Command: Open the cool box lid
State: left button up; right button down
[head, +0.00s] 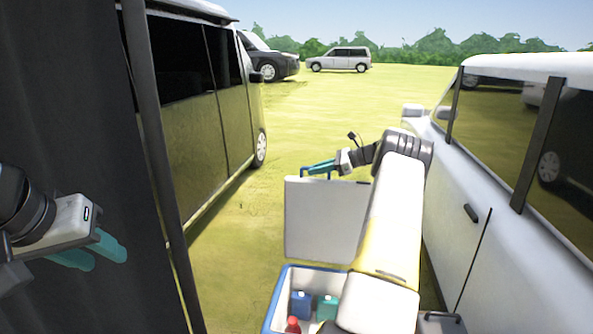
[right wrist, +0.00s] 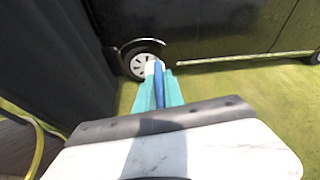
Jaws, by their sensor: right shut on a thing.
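The cool box (head: 273,300) stands low at the bottom centre of the head view, with a blue rim and pale inside. Its pale lid (head: 325,222) stands upright above the box's far side, so the box is open. My right gripper (head: 319,168) is at the lid's top edge, shut on the lid's blue handle. In the right wrist view the blue handle (right wrist: 159,85) lies between the teal fingers (right wrist: 160,92). My left gripper (head: 100,255) hangs at the left, away from the box, its teal fingers apart and empty. My right arm hides the box's right side.
Inside the box are a blue item (head: 301,304), a teal item (head: 327,307) and a red-topped bottle (head: 293,325). A dark van (head: 205,110) stands at left, a white vehicle (head: 470,200) close at right. Grass (head: 340,110) between them is open.

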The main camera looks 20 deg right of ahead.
aim_at(336, 180)
jog(key=shift+w+f, duration=0.1)
jog(key=shift+f, duration=0.1)
jog(key=c, duration=1.7)
grip_release()
jog(key=shift+r, duration=0.1)
jog(key=shift+d, duration=0.1)
jog(key=v, duration=0.7)
jog(key=shift+d, duration=0.25)
jog(key=shift+r, duration=0.1)
